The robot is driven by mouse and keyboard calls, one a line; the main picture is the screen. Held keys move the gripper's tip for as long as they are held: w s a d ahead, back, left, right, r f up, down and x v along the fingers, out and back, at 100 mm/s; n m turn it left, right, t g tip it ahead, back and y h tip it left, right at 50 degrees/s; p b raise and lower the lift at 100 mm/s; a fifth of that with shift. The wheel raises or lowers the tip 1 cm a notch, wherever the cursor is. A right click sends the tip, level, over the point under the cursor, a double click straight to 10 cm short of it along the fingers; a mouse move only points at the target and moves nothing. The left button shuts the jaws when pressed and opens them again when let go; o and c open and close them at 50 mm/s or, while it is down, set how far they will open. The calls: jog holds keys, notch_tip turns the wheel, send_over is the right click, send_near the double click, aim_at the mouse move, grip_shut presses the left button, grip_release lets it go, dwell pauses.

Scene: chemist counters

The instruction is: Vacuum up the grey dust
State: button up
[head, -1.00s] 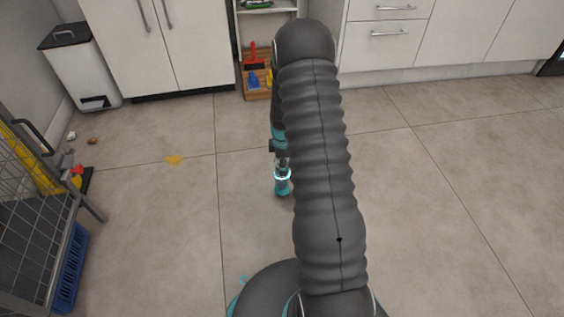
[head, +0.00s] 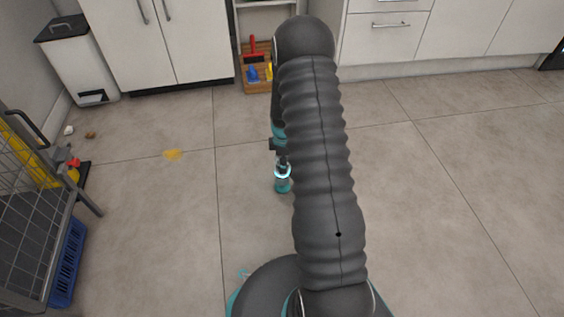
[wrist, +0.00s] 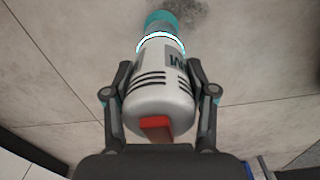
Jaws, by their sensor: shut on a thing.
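A handheld vacuum (wrist: 165,85) with a white body, a red part at its rear and a teal nozzle is in my gripper (wrist: 160,92). The fingers are shut on both sides of its body. The nozzle points at the floor beside a grey dust patch (wrist: 188,14) at the top of the wrist view; the nozzle covers part of the patch. I cannot tell whether the nozzle touches the floor. In the head view the vacuum (head: 283,183) shows beside my arm, which hides most of my gripper. I do not see the grey dust there.
A yellow spill (head: 173,154) lies on the floor at left. A wire cart (head: 40,205) with a blue crate (head: 67,262) stands at far left, near a white bin (head: 78,60). A wooden tray (head: 257,86) holds cleaning tools by the cupboards. Floor at right is clear.

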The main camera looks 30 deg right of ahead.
jog(key=shift+s, duration=0.1)
jog(key=shift+s+a, duration=0.25)
jog(key=shift+s, duration=0.6)
jog(key=shift+s+a, duration=0.2)
jog(key=shift+s, duration=0.75)
jog(key=shift+s+a, duration=0.3)
jog(key=shift+s, duration=0.55)
jog(key=shift+s+a, duration=0.25)
jog(key=shift+s, duration=0.55)
jog(key=shift+d, duration=0.15)
jog(key=shift+s+d, duration=0.25)
jog(key=shift+d, duration=0.6)
jog(key=shift+s+d, duration=0.25)
jog(key=shift+d, duration=0.55)
jog(key=shift+w, duration=0.1)
